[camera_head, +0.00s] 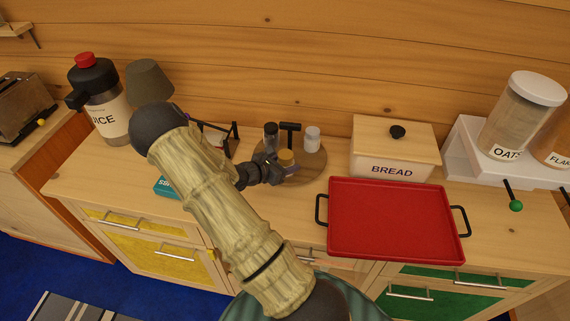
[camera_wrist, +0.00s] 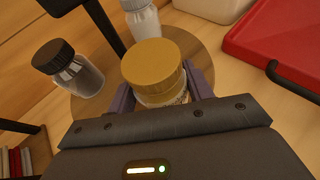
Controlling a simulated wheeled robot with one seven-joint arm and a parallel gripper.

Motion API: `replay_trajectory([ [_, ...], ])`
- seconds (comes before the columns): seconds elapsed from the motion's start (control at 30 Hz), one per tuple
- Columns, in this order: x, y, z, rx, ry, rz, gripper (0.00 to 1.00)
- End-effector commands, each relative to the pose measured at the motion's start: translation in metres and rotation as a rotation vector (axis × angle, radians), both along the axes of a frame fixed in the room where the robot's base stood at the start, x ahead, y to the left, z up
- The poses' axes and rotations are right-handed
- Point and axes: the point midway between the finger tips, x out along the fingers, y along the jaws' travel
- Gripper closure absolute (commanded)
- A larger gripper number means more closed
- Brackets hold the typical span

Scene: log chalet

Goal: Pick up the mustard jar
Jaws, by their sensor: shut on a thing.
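The mustard jar (camera_head: 287,159) has a mustard-yellow lid and stands at the front of a round wooden board with a dark upright handle. In the wrist view the jar (camera_wrist: 154,72) is between the two purple-grey fingers. My gripper (camera_head: 280,165) reaches it from the left and is shut on it. The fingers in the wrist view (camera_wrist: 157,95) sit on both sides of the jar just below its lid. The lower part of the jar is hidden by the gripper. I cannot tell whether its base touches the board.
A dark-lidded shaker (camera_head: 271,136) and a white-lidded shaker (camera_head: 312,138) stand on the round board (camera_head: 314,165). A red tray (camera_head: 392,222) and a bread box (camera_head: 393,155) are to the right. A juice jug (camera_head: 100,102) stands at the left.

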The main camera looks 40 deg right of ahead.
Motion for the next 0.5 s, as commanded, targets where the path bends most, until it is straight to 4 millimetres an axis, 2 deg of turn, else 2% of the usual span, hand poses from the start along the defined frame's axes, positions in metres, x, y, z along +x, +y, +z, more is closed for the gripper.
replay_trajectory([
  [0.27, 0.001, 0.0, 0.025, -0.001, -0.006, 0.0, 0.82],
  [0.5, 0.001, 0.0, 0.068, -0.001, -0.007, -0.001, 0.82],
])
